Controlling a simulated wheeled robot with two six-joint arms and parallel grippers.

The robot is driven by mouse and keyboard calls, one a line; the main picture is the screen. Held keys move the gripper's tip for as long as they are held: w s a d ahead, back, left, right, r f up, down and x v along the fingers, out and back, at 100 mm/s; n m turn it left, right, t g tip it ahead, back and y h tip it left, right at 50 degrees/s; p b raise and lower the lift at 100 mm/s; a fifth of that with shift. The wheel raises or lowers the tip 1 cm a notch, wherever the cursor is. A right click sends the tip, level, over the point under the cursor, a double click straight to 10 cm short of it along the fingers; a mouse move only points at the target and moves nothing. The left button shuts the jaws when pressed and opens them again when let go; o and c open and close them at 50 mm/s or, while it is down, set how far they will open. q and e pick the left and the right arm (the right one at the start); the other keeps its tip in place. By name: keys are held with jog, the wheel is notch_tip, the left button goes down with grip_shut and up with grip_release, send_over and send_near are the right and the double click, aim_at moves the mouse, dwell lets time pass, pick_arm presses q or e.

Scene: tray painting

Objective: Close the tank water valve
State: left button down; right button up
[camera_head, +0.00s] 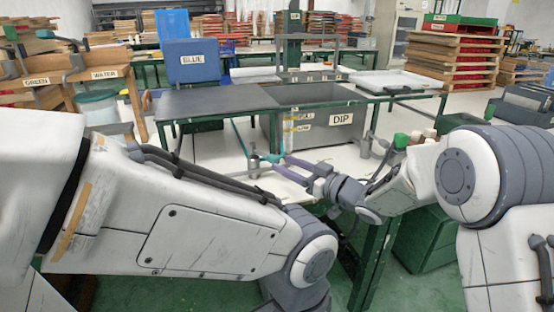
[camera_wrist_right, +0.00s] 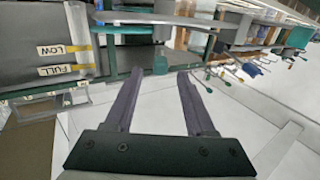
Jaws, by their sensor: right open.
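A small teal valve handle (camera_head: 271,158) sits at the end of teal piping in front of the tank. It appears to be the teal piece (camera_wrist_right: 160,64) just beyond my fingertips in the wrist view. My right gripper (camera_head: 284,168) is open, its two purple-grey fingers (camera_wrist_right: 157,75) apart with nothing held between them. Contact with the handle cannot be told. My left gripper is outside the view.
A second green fitting (camera_head: 401,140) stands to the right, near my right arm. A blue BLUE box (camera_head: 193,61) stands behind. The white surface below my right gripper looks clear.

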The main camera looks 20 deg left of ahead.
jog(key=v, duration=0.5)
jog(key=shift+s, duration=0.1)
